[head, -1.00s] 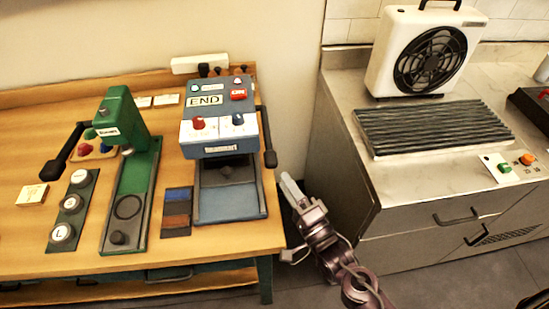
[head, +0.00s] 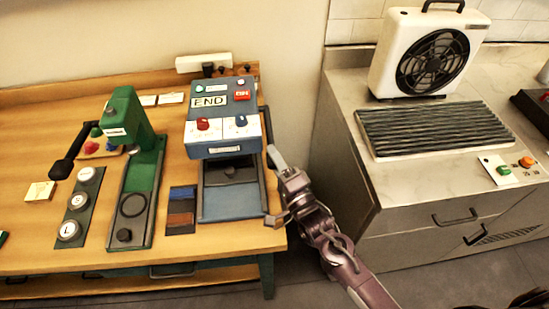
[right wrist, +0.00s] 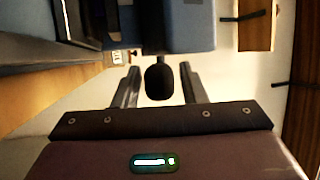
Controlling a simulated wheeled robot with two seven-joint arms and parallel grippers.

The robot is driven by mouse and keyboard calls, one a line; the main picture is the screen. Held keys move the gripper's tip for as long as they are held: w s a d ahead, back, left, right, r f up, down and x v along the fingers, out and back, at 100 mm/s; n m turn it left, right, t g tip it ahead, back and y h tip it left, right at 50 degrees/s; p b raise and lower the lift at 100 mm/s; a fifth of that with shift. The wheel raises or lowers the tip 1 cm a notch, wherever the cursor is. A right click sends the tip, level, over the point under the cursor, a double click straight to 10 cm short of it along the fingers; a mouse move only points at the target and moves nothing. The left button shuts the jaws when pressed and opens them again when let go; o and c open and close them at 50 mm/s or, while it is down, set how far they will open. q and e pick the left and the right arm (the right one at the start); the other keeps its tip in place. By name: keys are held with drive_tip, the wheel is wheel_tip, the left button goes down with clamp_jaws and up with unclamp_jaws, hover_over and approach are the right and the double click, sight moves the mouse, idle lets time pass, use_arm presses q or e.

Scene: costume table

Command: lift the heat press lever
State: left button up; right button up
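The heat press (head: 222,125) is the blue-grey machine with the END display, near the right end of the wooden table. Its dark lever (head: 267,125) runs along its right side; the lower end is hidden behind my right gripper in the head view. My right gripper (head: 274,182) is at the press's right side. In the right wrist view the lever's black knob (right wrist: 158,80) sits between the two spread fingers, with a gap visible on each side. The gripper is open. My left gripper is not in view.
A green press (head: 140,170) with its own black handle stands left of the heat press. Colour swatches (head: 181,210) lie between them. A grey counter (head: 345,135) with a white fan (head: 425,55) stands to the right, across a gap from the table.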

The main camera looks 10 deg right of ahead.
clamp_jaws()
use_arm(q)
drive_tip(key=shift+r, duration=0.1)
use_arm(e)
drive_tip(key=shift+r, duration=0.1)
